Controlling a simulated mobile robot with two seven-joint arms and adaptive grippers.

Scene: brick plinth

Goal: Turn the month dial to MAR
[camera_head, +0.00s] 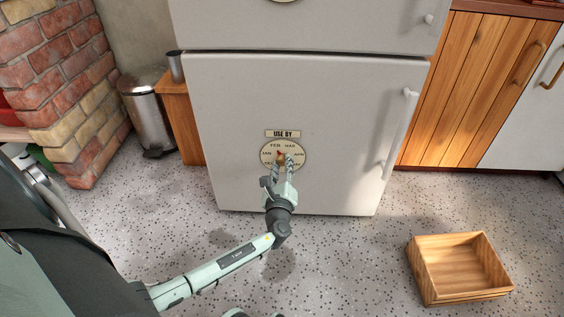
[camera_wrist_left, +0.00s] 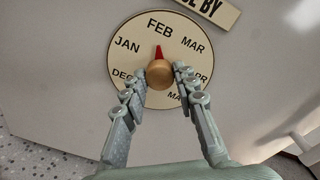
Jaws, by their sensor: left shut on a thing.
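The month dial (camera_head: 266,159) is a round cream disc on the white fridge door, under a "USE BY" label (camera_head: 283,134). In the left wrist view the dial (camera_wrist_left: 125,60) shows JAN, FEB and MAR along its upper part. Its brass knob (camera_wrist_left: 159,74) has a red pointer (camera_wrist_left: 158,52) that points at FEB; MAR lies to the right of it. My left gripper (camera_head: 281,164) reaches up to the dial from below. Its two fingers (camera_wrist_left: 160,78) are shut on the knob, one on each side, and partly cover DEC, APR and MAY. My right gripper is not in view.
The fridge door (camera_head: 230,100) has a handle (camera_head: 399,130) on its right side. An open wooden crate (camera_head: 430,280) lies on the speckled floor at right. A metal bin (camera_head: 148,110) and brick plinth (camera_head: 60,70) stand at left. The floor before the fridge is clear.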

